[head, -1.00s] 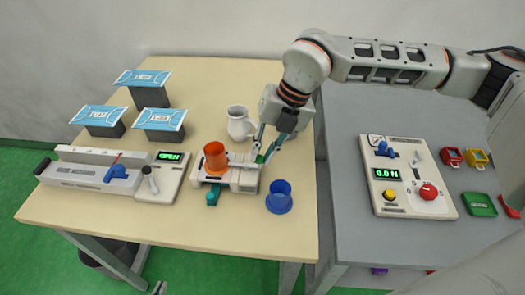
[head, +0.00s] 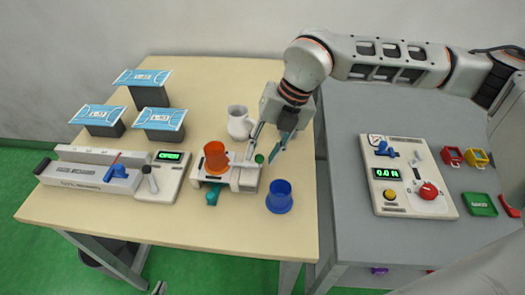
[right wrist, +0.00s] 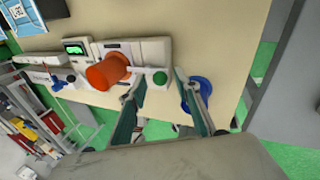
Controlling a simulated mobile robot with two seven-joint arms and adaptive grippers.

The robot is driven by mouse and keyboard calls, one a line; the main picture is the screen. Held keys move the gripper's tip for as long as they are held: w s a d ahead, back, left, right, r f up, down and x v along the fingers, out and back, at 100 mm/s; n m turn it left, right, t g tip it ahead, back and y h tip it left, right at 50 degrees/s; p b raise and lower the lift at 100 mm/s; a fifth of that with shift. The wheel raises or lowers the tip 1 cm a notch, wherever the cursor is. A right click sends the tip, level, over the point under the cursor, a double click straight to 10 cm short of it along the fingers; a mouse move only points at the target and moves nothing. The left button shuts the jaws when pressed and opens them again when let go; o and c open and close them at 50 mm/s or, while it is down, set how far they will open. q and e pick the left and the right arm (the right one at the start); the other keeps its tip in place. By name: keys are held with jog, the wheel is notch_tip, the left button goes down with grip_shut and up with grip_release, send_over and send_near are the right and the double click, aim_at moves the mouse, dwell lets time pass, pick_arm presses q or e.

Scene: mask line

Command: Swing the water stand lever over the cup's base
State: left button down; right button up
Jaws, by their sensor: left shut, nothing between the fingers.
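The water stand (head: 241,184) is a white fixture in the middle of the wooden table. An orange cup (head: 215,158) stands on its left part, also seen in the right wrist view (right wrist: 108,71). A lever with a green knob (head: 259,158) is at the stand's right side; the knob also shows in the right wrist view (right wrist: 160,77). My right gripper (head: 261,160) is open, with fingers apart on either side of the knob, gripping nothing; contact is unclear. In the right wrist view its fingers (right wrist: 158,84) are spread. Only a small tip of my left gripper (head: 160,288) shows at the bottom edge.
A blue cup (head: 279,197) stands close right of the stand. A white pitcher (head: 239,123) is behind it. A device with a green display (head: 168,156) is at left, with mask stacks (head: 157,119) behind. A gauge panel (head: 408,180) is on the grey table.

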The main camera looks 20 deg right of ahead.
jog(key=v, duration=1.1)
jog(key=shift+d+r, duration=0.15)
jog(key=shift+r, duration=0.15)
